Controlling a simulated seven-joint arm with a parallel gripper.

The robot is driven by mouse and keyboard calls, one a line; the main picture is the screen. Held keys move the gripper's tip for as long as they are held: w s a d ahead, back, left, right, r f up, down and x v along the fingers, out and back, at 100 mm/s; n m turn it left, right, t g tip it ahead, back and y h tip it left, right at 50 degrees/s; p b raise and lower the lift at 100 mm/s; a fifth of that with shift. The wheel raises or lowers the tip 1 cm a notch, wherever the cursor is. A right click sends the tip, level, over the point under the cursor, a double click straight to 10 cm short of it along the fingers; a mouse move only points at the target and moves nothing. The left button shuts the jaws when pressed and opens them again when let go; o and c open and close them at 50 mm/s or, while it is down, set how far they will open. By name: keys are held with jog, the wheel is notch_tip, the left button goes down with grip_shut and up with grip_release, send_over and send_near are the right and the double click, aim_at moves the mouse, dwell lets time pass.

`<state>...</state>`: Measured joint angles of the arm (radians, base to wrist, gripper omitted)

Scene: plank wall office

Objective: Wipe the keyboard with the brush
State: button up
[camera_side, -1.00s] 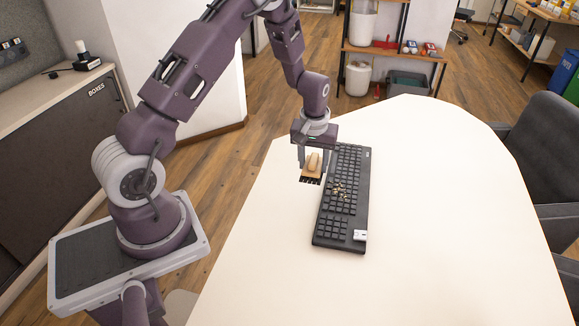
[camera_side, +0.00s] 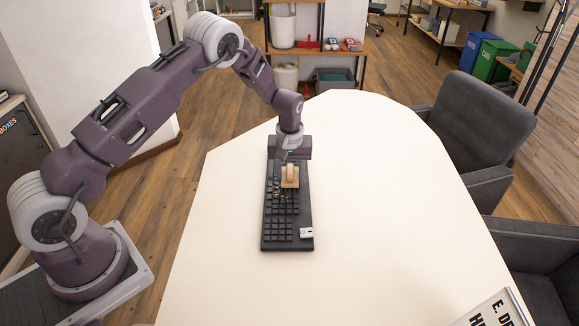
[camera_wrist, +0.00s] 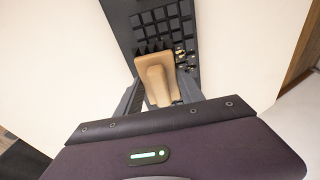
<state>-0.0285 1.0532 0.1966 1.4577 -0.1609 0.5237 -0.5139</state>
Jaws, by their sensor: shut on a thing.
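The black keyboard (camera_side: 278,238) lies lengthwise on the pale table, and its keys (camera_wrist: 160,22) also show in the wrist view. My gripper (camera_side: 289,168) is over the keyboard's far half. It is shut on the wooden brush (camera_side: 290,178), with a finger on each side of the handle in the wrist view (camera_wrist: 158,82). The dark bristles (camera_wrist: 152,47) are at the keys; I cannot tell whether they touch. Small tan crumbs (camera_side: 274,193) lie on the keys left of the brush in the side view, and beside the bristles in the wrist view (camera_wrist: 181,56).
The table (camera_side: 370,200) is bare to the right of the keyboard. Grey chairs (camera_side: 470,125) stand along the right edge. A white sign (camera_side: 497,311) shows at the lower right.

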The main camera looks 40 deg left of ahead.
jog(key=shift+f, duration=0.8)
jog(key=shift+s+a+f, duration=0.15)
jog(key=shift+a+f, duration=0.05)
jog(key=shift+f, duration=0.35)
jog(key=shift+s+a+f, duration=0.15)
jog(key=shift+f, duration=0.35)
jog(key=shift+c, duration=1.2)
jog(key=shift+s+a+f, duration=0.1)
jog(key=shift+s+a, duration=2.25)
jog(key=shift+s, duration=0.1)
jog(key=shift+w+d, duration=2.3)
jog(key=shift+w, duration=0.1)
jog(key=shift+w+d, duration=0.3)
jog(key=shift+d, duration=0.3)
jog(key=shift+s, duration=0.4)
jog(key=shift+s+a, duration=2.55)
jog(key=shift+a, duration=0.05)
jog(key=shift+w+d, duration=2.75)
jog(key=shift+a+r, duration=0.1)
jog(key=shift+r, duration=4.05)
